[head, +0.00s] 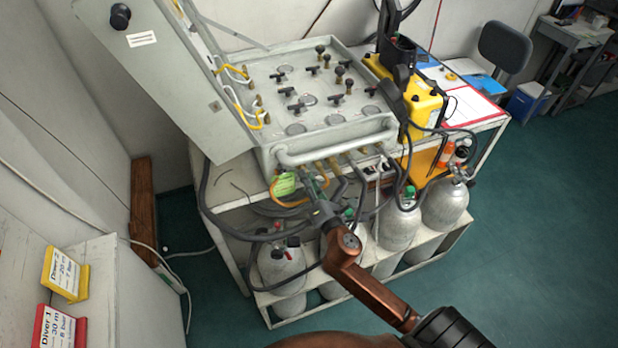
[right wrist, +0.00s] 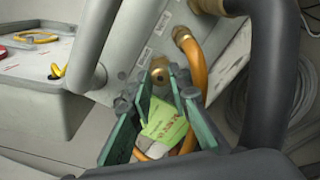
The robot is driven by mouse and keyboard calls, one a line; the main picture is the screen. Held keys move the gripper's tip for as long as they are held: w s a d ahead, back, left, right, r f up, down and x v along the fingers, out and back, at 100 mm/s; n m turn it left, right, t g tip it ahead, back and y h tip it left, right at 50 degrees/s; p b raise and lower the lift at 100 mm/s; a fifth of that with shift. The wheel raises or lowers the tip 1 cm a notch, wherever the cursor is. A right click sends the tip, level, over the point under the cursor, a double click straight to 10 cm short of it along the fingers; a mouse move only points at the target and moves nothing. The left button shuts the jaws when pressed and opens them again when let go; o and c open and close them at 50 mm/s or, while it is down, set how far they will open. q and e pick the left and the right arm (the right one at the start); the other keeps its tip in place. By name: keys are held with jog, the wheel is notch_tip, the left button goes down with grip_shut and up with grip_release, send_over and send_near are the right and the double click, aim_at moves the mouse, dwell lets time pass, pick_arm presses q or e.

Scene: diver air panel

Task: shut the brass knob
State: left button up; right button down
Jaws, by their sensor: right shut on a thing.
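The brass knob (right wrist: 159,70) is on the grey panel's front face and shows between my right fingertips in the right wrist view. My right gripper (head: 312,184) reaches up to the panel's front edge, below the grey rail. Its green fingers (right wrist: 160,90) are shut on the knob. A yellow-green tag (head: 284,184) hangs by the knob; in the right wrist view the tag (right wrist: 166,124) lies between and behind the fingers. In the head view the knob is mostly hidden by the gripper. My left gripper is not in view.
An orange hose (right wrist: 196,70) with a brass fitting runs close beside the fingers. The grey rail (head: 335,145) crosses above the gripper. Gas cylinders (head: 398,222) stand below. The panel top (head: 310,100) carries several black knobs. A yellow case (head: 412,98) stands to the right.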

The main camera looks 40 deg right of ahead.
jog(key=shift+m+p, duration=0.95)
jog(key=shift+m, duration=2.65)
jog(key=c, duration=2.1)
grip_release()
jog(key=v, duration=1.2)
